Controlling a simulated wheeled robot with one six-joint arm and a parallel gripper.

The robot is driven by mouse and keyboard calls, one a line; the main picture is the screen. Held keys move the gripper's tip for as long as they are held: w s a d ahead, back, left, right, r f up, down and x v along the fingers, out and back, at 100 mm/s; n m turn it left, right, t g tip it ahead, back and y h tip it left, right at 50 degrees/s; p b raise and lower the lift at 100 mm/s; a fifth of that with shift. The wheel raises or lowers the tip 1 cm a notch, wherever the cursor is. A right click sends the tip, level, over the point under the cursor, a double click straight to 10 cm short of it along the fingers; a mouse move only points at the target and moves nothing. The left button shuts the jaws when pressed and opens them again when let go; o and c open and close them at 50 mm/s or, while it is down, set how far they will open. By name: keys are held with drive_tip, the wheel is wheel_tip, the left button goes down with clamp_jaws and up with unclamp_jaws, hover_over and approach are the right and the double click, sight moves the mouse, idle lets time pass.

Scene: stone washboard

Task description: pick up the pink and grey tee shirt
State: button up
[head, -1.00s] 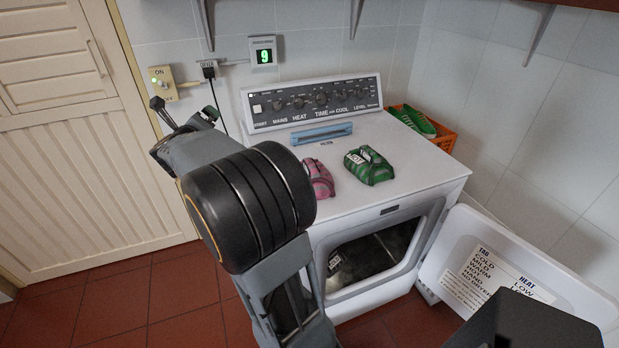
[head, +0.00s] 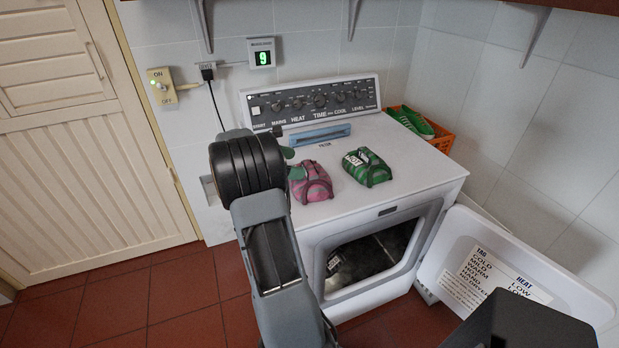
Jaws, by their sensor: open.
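The pink and grey tee shirt (head: 313,188) lies bundled on top of the white dryer, near its front left. Its left side is close to my arm in the picture, and a small grey-green patch shows at its upper left. My gripper (head: 283,143) is open and mostly hidden behind my dark wrist, with only small parts showing at the wrist's right. It appears just up and left of the shirt; I cannot tell whether it touches it. No shirt is seen between the jaws.
A green bundled garment (head: 367,167) with a white label lies right of the pink one. A blue filter handle (head: 320,135) is behind them. An orange basket (head: 441,138) stands at the back right. The dryer door (head: 515,265) hangs open at the lower right.

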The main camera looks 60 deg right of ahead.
sight(309, 165)
drive_tip(key=shift+p+x, duration=0.85)
drive_tip(key=shift+x, duration=2.55)
drive_tip(key=shift+c, duration=0.2)
drive_tip(key=c, duration=0.8)
drive_tip(key=shift+r, duration=0.1)
drive_tip(key=shift+c, duration=0.2)
